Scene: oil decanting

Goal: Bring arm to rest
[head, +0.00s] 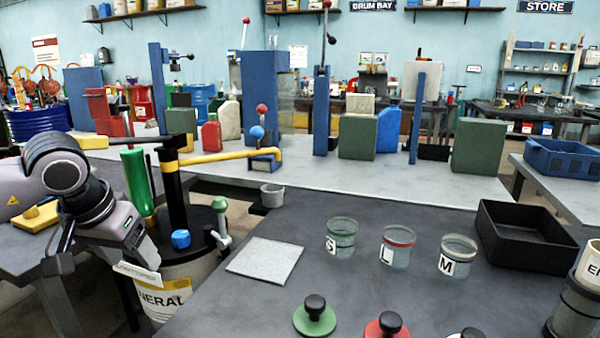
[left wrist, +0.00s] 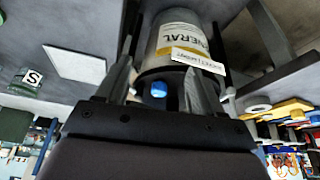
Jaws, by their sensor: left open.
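My left arm comes in from the left in the head view, with the left gripper (head: 108,262) low beside the drum labelled "NERAL" (head: 165,292). In the left wrist view the gripper (left wrist: 162,78) has its two fingers apart, with the drum (left wrist: 180,38) beyond them. A white tag (left wrist: 199,60) and a blue knob (left wrist: 158,89) show in the gap between the fingers. I cannot tell whether a finger touches the drum or tag. The drum carries a black pump post (head: 174,190) with a yellow spout. My right gripper is not in view.
The dark table at right holds a pale square mat (head: 264,261), jars marked S (head: 341,240), L (head: 397,247) and M (head: 456,256), knobbed lids (head: 314,318), and a black tray (head: 525,236). A small grey cup (head: 272,195) sits under the spout. A grey bench with several cans stands behind.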

